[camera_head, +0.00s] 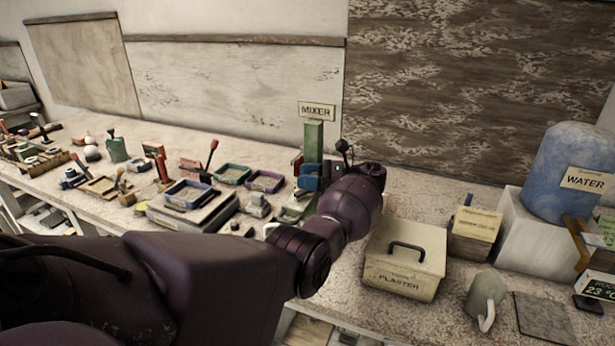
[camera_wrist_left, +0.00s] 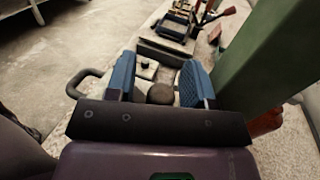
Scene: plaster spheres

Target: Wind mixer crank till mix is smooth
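The mixer has a green post (camera_head: 314,138) under a sign reading MIXER (camera_head: 317,111). The green post also rises at the right of the left wrist view (camera_wrist_left: 270,50). My left gripper (camera_head: 309,178) is at the post, and my own wrist hides most of the mixer's lower part and the crank. In the left wrist view, its blue fingers (camera_wrist_left: 160,82) stand apart. A dark round knob (camera_wrist_left: 160,94) shows between them, with a gap seeming to remain on each side. I cannot tell whether it is the crank's knob. The mix is not visible. My right gripper is out of view.
Right of my wrist stand a PLASTER box (camera_head: 404,262), a small labelled box (camera_head: 475,233), a grey-green mug (camera_head: 485,300) and a blue WATER container (camera_head: 570,170). Coloured trays (camera_head: 233,174) and tools crowd the bench to the left. The wall is close behind.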

